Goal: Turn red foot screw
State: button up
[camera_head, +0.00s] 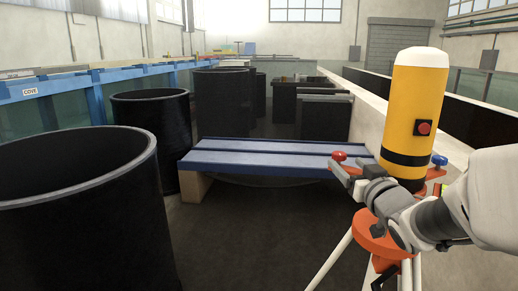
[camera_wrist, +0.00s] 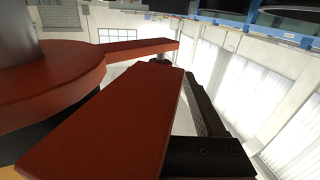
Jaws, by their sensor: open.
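The red foot screw (camera_head: 338,156) shows in the head view as a small red knob left of a yellow cylinder with a white cap (camera_head: 417,95). My gripper (camera_head: 346,176) is open, with its fingers close below and beside the red knob. Whether they touch it cannot be told. A blue foot screw (camera_head: 439,160) is on the cylinder's right side. The orange base (camera_head: 382,238) is partly hidden by my wrist. In the wrist view an orange-red arm (camera_wrist: 105,130) fills the near middle, and the red knob cannot be made out. A dark finger (camera_wrist: 203,105) shows beside it.
White tripod legs (camera_head: 332,260) stand below the base. A blue beam (camera_head: 255,158) lies behind and left of my gripper. Large black cylinders (camera_head: 75,220) stand at left. A pale wall (camera_head: 365,120) runs behind the instrument. Dark floor in the middle foreground is clear.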

jog(key=w, duration=0.8)
jog(key=shift+w+a, duration=0.3)
jog(key=shift+w, duration=0.05)
jog(key=shift+c, duration=0.2)
grip_shut()
